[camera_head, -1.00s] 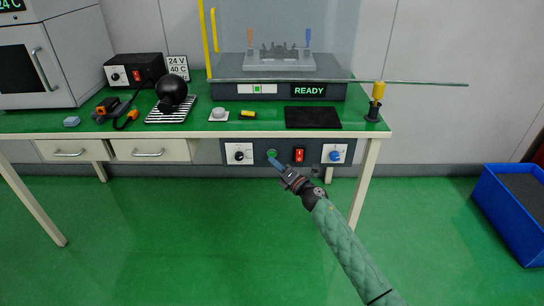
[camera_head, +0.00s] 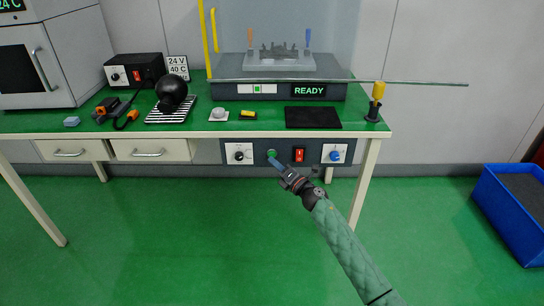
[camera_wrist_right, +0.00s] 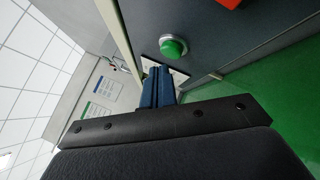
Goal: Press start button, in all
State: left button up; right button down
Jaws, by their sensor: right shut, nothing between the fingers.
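The green start button (camera_head: 271,153) sits on the dark control panel (camera_head: 317,146) under the bench's front edge. In the right wrist view the button (camera_wrist_right: 172,46) is a green dome in a silver ring, just beyond the fingertips. My right gripper (camera_head: 271,160) is shut and empty, with its blue fingertips at or just below the button in the head view. The right wrist view shows the shut blue fingers (camera_wrist_right: 158,86) beside the button with a visible gap in the picture. I cannot tell whether they touch it. My left gripper is out of view.
The panel also carries a red switch (camera_head: 299,155), a black knob (camera_head: 239,154) and a blue knob (camera_head: 336,155). Above stands a machine with a READY display (camera_head: 308,90) and a clear guard (camera_head: 290,40). A blue bin (camera_head: 520,215) stands right. Floor in front is clear.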

jog(key=shift+w, duration=0.15)
jog(key=shift+w, duration=0.3)
jog(key=shift+w+b, duration=0.35)
dwell(1.0)
dwell(0.4)
jog(key=shift+s+p, duration=0.35)
jog(key=shift+s, duration=0.45)
jog(key=shift+s+p, duration=0.85)
jog(key=shift+s, duration=1.7)
